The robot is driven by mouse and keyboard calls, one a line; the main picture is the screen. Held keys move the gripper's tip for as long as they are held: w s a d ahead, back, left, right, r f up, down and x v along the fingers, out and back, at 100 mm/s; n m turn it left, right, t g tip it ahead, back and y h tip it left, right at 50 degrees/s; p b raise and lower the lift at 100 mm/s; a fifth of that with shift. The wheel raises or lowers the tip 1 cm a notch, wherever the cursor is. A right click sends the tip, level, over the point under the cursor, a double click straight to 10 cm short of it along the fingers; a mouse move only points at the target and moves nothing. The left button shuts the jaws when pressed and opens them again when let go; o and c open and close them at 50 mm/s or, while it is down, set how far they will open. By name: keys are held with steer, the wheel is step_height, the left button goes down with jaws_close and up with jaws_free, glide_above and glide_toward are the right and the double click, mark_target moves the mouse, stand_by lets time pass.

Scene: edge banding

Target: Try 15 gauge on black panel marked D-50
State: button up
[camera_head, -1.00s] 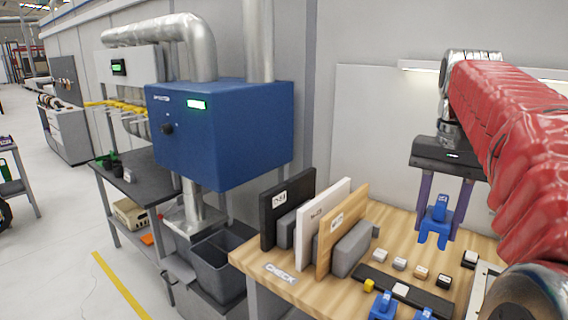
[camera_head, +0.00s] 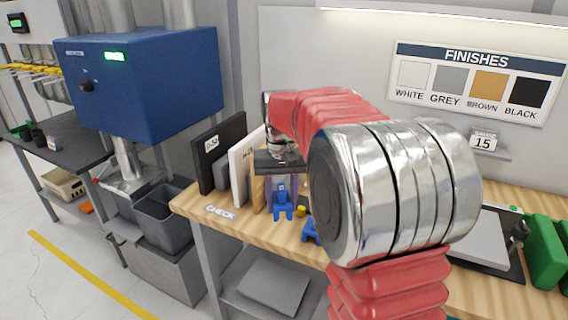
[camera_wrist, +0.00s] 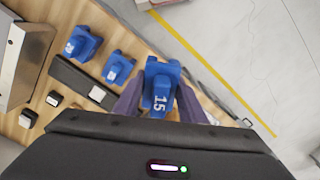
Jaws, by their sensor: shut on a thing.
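My gripper (camera_head: 283,190) is shut on a blue gauge (camera_head: 282,207), which hangs upright between the purple fingers. In the wrist view the gauge (camera_wrist: 160,88) shows the number 15, with a finger on each side. The black panel (camera_head: 222,145) stands upright at the bench's left end; its white label is too small to read surely. The white panel (camera_head: 240,160) and brown panel (camera_head: 258,192) stand to its right. In the head view the gripper is just right of the brown panel, apart from the black one, and my arm hides what lies behind it.
A CHECK label (camera_head: 221,211) lies at the bench's front edge. Two other blue gauges (camera_wrist: 82,43) (camera_wrist: 118,68) stand near a dark strip (camera_wrist: 72,78). A grey bin (camera_head: 168,215) is below left. A blue machine (camera_head: 140,85) stands behind left.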

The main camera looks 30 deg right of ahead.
steer(key=w+a+f+n, duration=0.4)
steer(key=a+f, duration=0.9)
steer(key=f, duration=0.2)
steer(key=shift+f, duration=0.3)
